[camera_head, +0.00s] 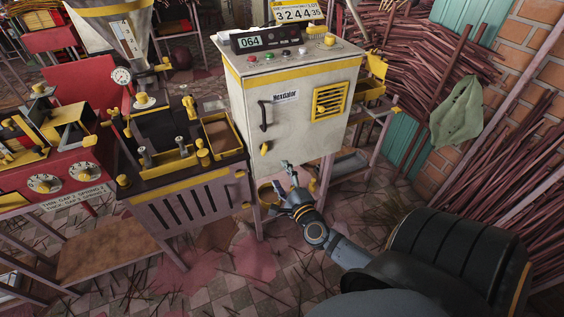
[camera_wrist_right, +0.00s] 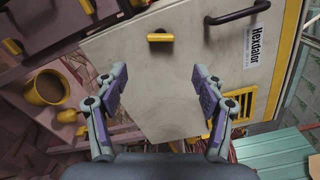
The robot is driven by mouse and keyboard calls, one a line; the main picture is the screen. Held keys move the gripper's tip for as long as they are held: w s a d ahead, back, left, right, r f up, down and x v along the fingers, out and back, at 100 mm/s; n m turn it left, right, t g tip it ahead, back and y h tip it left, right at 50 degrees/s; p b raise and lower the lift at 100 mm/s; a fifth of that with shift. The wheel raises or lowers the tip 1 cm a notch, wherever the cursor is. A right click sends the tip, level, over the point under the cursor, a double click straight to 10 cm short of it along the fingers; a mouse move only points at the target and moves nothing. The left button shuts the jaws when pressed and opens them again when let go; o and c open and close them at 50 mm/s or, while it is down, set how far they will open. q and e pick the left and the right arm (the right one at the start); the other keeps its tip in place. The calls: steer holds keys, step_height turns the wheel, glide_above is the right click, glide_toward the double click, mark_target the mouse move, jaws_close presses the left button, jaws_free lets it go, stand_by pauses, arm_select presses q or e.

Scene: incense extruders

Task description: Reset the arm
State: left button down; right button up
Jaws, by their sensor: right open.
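My right arm reaches in from the lower right of the head view. Its gripper (camera_head: 287,187) is in front of the lower part of a cream cabinet (camera_head: 294,140). In the right wrist view the two fingers of the right gripper (camera_wrist_right: 158,92) stand wide apart with nothing between them. The cabinet door (camera_wrist_right: 158,75) fills the space beyond the fingers, with a yellow knob (camera_wrist_right: 160,38) above the gap. I cannot tell the exact distance between fingertips and door. My left gripper shows in neither view.
A yellow cup (camera_head: 267,194) is close beside the right gripper; it also shows in the wrist view (camera_wrist_right: 43,90). A dark-topped machine (camera_head: 184,188) stands left of the cabinet. Bundled red sticks (camera_head: 508,170) line the right wall. Tiled floor with scattered sticks lies in front.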

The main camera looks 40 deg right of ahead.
stand_by(0.5)
steer(key=s+a+f+n+g+y+p, duration=0.1)
steer(key=s+f+n+g+p, duration=0.3)
steer(key=f, duration=0.5)
steer(key=s+f+n+g+y+p, duration=0.1)
steer(key=s+f+n+g, duration=0.1)
steer(key=s+f+n, duration=0.45)
steer(key=s+a+f+n+g+y+p, duration=0.1)
steer(key=s+f+n+g+p, duration=0.25)
steer(key=f, duration=0.85)
steer(key=s+a+f+n+g+p, duration=0.1)
steer(key=s+f+n+g, duration=0.1)
steer(key=s, duration=0.6)
steer(key=s+a+f+n+g, duration=0.2)
steer(key=s+f+n, duration=0.2)
steer(key=s, duration=0.4)
steer(key=s+a+f+n+g+p, duration=0.1)
steer(key=s+f+n+g, duration=0.1)
steer(key=s+f+n, duration=0.2)
steer(key=s+n, duration=0.1)
steer(key=s, duration=0.2)
steer(key=shift+s+a+g+y+p, duration=0.3)
steer(key=shift+s+a+g, duration=0.05)
steer(key=shift+s+a, duration=0.05)
